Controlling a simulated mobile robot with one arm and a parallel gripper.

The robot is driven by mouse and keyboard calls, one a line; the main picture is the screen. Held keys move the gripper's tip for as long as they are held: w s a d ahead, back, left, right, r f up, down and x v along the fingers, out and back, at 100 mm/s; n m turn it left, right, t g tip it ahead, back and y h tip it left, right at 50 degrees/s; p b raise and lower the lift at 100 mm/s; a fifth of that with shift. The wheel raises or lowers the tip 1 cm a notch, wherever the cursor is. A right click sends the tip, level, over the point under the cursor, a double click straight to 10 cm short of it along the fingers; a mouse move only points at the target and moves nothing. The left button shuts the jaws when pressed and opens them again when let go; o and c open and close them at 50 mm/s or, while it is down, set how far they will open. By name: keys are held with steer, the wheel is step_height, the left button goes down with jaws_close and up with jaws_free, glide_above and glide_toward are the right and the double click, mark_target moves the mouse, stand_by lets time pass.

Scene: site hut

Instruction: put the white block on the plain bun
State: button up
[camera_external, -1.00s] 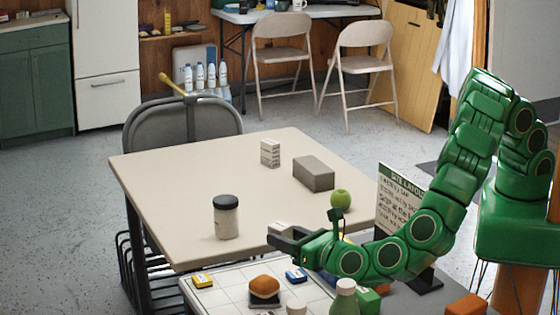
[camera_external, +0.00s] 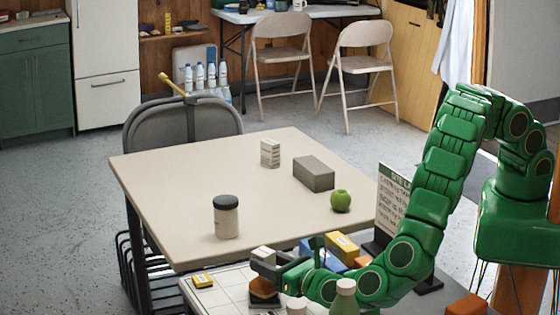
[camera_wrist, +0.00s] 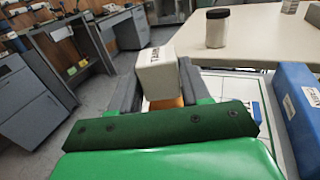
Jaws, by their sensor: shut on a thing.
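My gripper (camera_external: 266,266) is shut on a white block (camera_external: 263,253), which sticks up above the fingers. In the wrist view the white block (camera_wrist: 157,75) has dark printing on its side and sits between the fingers of my gripper (camera_wrist: 155,88). A brown-orange bun (camera_external: 263,287) on a dark base is directly below my gripper, its top partly hidden by the fingers. A bit of orange-brown (camera_wrist: 165,103) shows under the block in the wrist view. I cannot tell whether block and bun touch.
A yellow block (camera_external: 202,281) lies on the white gridded board (camera_external: 225,293). A blue block (camera_wrist: 300,103) stands close on the right. A green-bodied bottle (camera_external: 344,299) stands in front of my arm. A jar (camera_external: 226,218) and green apple (camera_external: 340,201) are on the beige table.

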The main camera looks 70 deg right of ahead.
mark_target(270, 255)
steer(key=shift+f, duration=0.95)
steer(key=shift+f, duration=0.15)
steer(key=o, duration=1.2)
steer(key=v, duration=0.3)
steer(key=shift+s+a, duration=0.15)
step_height(270, 255, up, 4)
steer(key=shift+r, duration=1.65)
